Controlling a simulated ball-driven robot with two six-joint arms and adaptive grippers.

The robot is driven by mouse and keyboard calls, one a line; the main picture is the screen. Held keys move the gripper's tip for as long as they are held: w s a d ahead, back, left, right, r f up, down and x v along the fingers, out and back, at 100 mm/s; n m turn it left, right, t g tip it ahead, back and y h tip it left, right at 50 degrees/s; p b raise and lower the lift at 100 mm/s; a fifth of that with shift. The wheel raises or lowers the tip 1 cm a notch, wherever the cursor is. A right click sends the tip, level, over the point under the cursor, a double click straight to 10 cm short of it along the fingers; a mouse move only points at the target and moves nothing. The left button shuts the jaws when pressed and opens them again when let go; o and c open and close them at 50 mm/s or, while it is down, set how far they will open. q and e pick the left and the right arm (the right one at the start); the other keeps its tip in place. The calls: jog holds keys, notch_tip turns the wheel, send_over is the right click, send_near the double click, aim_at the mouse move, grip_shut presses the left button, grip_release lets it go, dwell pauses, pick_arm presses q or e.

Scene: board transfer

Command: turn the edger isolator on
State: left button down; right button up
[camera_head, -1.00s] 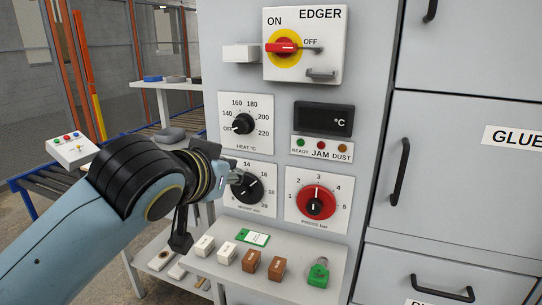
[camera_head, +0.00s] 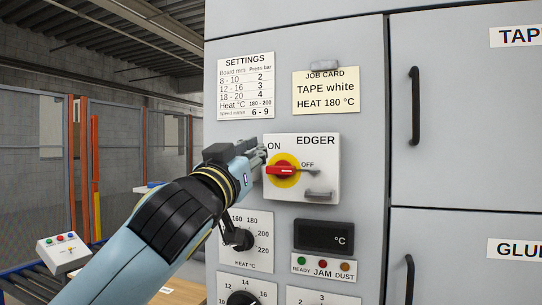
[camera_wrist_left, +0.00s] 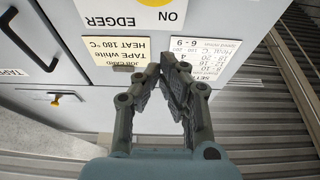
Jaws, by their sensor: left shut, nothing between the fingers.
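The edger isolator (camera_head: 326,160) is a white box with a red handle (camera_head: 281,170) on a yellow disc. The handle lies nearly level, toward the OFF mark on the right; ON is at upper left. My left gripper (camera_head: 259,153) is shut and empty at the box's left edge, near the ON mark. In the left wrist view my left gripper (camera_wrist_left: 166,68) points toward the panel, with its fingertips together below the isolator's face (camera_wrist_left: 110,14). Only a bit of the yellow disc shows there, and the red handle is out of frame. My right gripper is not in view.
Above the isolator are a settings chart (camera_head: 246,86) and a job card (camera_head: 326,92). Below it are a heat dial (camera_head: 238,239), partly covered by my arm, and a dark display (camera_head: 323,235). Cabinet doors with a black handle (camera_head: 414,106) stand at right.

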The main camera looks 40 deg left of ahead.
pick_arm(q)
notch_tip(320, 180, up, 3)
jog(key=p, duration=0.3)
send_over(282, 169)
jog(key=s+a, duration=0.2)
jog(key=shift+d+r, duration=0.15)
jog(key=shift+d, duration=0.05)
jog(key=f, duration=0.2)
jog(key=shift+w+f, duration=0.3)
jog(key=shift+f, duration=0.1)
jog(key=shift+s+f, duration=0.1)
jog(key=shift+f, duration=0.7)
jog(key=shift+a+f+n+b, duration=0.1)
jog(key=shift+n+b, duration=0.5)
jog(key=shift+b, duration=0.2)
